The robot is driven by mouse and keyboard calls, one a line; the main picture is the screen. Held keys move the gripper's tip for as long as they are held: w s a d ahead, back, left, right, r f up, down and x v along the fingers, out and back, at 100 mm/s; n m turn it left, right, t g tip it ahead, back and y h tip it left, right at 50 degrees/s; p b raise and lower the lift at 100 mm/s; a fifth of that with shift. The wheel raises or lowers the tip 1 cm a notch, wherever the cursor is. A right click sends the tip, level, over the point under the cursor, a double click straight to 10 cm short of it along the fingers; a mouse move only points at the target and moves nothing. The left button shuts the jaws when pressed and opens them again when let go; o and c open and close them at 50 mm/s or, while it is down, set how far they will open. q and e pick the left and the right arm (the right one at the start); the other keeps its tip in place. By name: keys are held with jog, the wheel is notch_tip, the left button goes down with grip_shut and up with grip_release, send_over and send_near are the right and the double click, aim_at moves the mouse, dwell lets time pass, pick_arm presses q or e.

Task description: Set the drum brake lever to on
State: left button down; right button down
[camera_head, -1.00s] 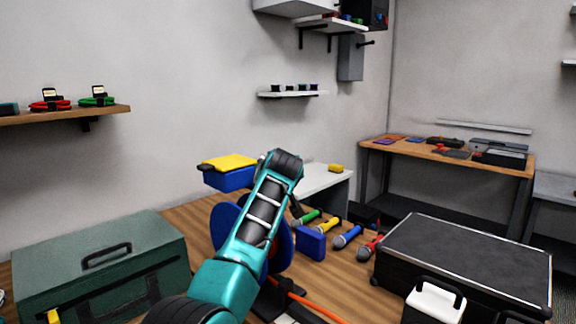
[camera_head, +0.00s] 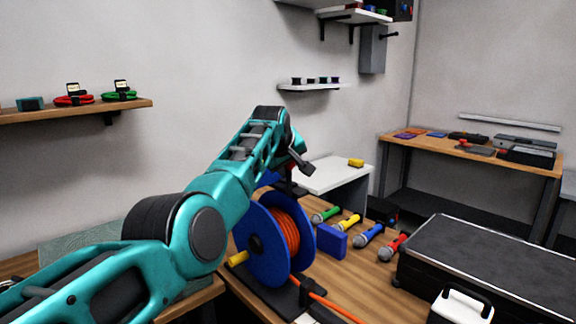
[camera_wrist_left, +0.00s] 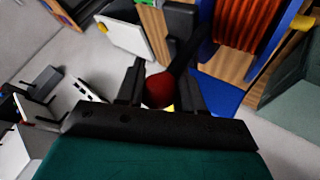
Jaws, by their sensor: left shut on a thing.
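The cable drum (camera_head: 262,240) has blue flanges and orange cable and stands on a black base on the wooden bench. In the left wrist view the orange windings (camera_wrist_left: 247,22) are at the top right. The brake lever (camera_wrist_left: 181,48) is a dark bar ending in a red ball knob (camera_wrist_left: 159,91). My left gripper (camera_wrist_left: 160,88) is shut on the knob, one finger on each side. In the head view my left gripper (camera_head: 301,163) is above and behind the drum, and my arm partly covers it. The lever's on and off marks cannot be made out. My right gripper is out of view.
Several coloured microphones (camera_head: 348,222) and a blue block (camera_head: 332,242) lie right of the drum. A black case (camera_head: 480,262) stands at the right. A green case (camera_head: 85,240) is behind my arm at the left. A white-topped stand (camera_head: 333,173) is behind the drum.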

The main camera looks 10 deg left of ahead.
pick_arm(q)
jog(key=shift+s+d+f, duration=0.1)
jog(key=shift+d+f, duration=0.1)
jog(key=c, duration=0.8)
grip_release()
jog(key=shift+o, duration=0.2)
jog(key=shift+a+r, duration=0.1)
jog(key=shift+r, duration=0.05)
jog(key=shift+r, duration=0.15)
jog(key=shift+b+v, duration=0.8)
jog(key=shift+v, duration=0.1)
jog(key=b+v, duration=0.1)
jog(key=v, duration=0.9)
jog(key=shift+s+r+b, duration=0.25)
jog(key=shift+s+b, duration=0.05)
jog(key=shift+b, duration=0.05)
